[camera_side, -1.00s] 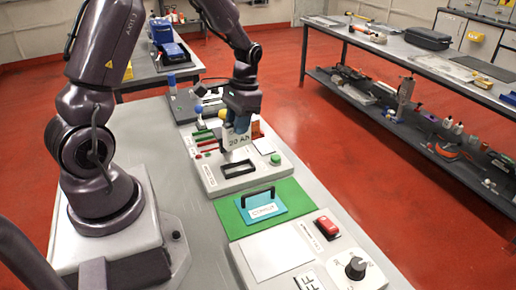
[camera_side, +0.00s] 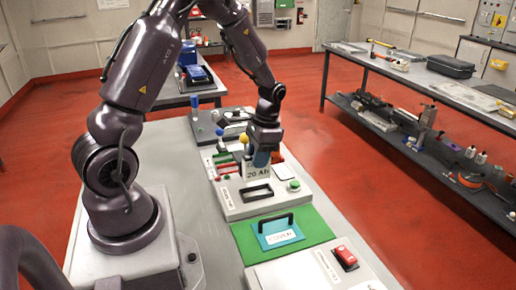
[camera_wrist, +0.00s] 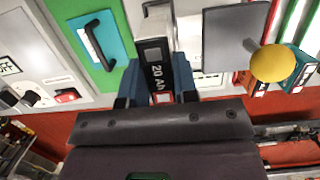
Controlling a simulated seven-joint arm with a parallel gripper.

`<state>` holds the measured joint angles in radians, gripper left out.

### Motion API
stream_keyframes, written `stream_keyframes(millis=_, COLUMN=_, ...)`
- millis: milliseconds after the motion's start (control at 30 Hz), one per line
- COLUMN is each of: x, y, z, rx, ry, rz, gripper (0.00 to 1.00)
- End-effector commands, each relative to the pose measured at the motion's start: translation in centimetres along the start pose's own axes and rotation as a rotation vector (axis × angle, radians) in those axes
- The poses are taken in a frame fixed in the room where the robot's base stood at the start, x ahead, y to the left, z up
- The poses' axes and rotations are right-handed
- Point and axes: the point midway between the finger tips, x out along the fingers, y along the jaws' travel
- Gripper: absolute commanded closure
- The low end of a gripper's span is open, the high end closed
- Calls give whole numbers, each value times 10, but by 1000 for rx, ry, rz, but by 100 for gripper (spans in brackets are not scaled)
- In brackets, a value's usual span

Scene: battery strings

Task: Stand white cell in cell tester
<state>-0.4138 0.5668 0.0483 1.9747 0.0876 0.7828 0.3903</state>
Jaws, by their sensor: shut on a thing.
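My gripper (camera_side: 264,152) is shut on the white cell (camera_side: 258,171), which is marked "20 Ah" and looks upright. The wrist view shows the cell (camera_wrist: 158,68) between my fingers, with a dark labelled face toward the camera. In the side view the cell is just behind or above a black-rimmed slot (camera_side: 257,194) in a pale panel (camera_side: 234,210) with a green button (camera_side: 294,185). This panel may be the cell tester; its label is too small to read. I cannot tell whether the cell's lower end touches anything.
A teal cover (camera_side: 280,236) with a black handle lies on a green mat (camera_side: 243,237) nearer the camera. A panel with a red switch (camera_side: 345,257) is in front. A yellow knob (camera_side: 244,137) stands close behind my gripper; it shows beside a grey plate (camera_wrist: 232,38) in the wrist view.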

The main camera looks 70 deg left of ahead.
Motion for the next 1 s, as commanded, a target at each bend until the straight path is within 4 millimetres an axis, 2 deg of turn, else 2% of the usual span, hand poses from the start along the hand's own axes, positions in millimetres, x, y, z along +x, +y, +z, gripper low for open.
stream_keyframes(millis=500, x=47, y=0, z=-10, rx=0, ry=-1, rz=0, gripper=96)
stream_keyframes(millis=700, x=54, y=0, z=-11, rx=-1, ry=0, rz=0, gripper=96)
stream_keyframes(millis=1000, x=55, y=0, z=-12, rx=-1, ry=1, rz=0, gripper=96)
